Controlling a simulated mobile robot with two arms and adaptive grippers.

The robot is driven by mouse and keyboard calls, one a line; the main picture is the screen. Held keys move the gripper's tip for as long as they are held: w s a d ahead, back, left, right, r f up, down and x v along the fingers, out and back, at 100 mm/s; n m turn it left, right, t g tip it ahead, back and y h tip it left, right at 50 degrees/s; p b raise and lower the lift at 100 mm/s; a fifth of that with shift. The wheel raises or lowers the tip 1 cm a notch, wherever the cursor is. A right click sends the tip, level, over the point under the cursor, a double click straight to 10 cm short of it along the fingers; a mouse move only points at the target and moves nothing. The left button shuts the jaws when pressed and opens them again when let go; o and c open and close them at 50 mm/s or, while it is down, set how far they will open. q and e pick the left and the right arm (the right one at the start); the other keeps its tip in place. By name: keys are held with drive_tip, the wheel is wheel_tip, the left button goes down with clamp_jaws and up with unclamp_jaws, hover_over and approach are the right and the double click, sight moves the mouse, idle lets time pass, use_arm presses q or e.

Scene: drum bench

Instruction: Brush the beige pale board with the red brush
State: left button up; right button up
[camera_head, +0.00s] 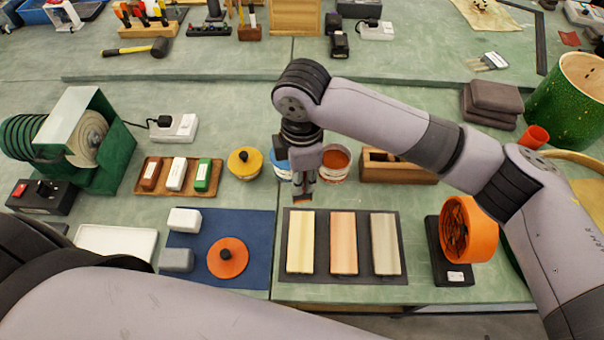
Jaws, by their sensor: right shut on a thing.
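Three boards lie side by side on a dark mat (364,277): a pale beige board (300,242) at the left, an orange-tan board (343,243) in the middle and a grey board (385,243) at the right. My right gripper (304,188) points down just beyond the far end of the pale board. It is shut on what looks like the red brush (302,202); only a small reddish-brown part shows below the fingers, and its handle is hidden. I cannot tell whether it touches the board. My left arm crosses the bottom; its gripper is out of view.
Behind the gripper stand an orange-filled pot (335,163), a partly hidden blue pot (281,167) and a yellow-lidded pot (244,163). A wooden box (400,170) is behind the boards.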

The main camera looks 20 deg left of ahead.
sight(302, 199)
drive_tip(key=shift+f+b, duration=0.4)
drive_tip(key=shift+f, duration=0.45)
drive_tip(key=shift+f+b, duration=0.85)
drive_tip(key=shift+f, duration=1.2)
drive_tip(key=shift+f, duration=1.05)
idle(0.5)
drive_tip(key=shift+s+d+r+p, duration=0.1)
drive_tip(key=shift+s+p, duration=0.2)
drive_tip(key=shift+p, duration=0.1)
drive_tip(key=shift+s+d+p, duration=0.2)
drive_tip(key=shift+s+p, duration=0.3)
drive_tip(key=shift+s, duration=0.1)
drive_tip(key=shift+s+d+p, duration=0.15)
drive_tip(key=shift+s+p, duration=0.3)
drive_tip(key=shift+s, duration=0.15)
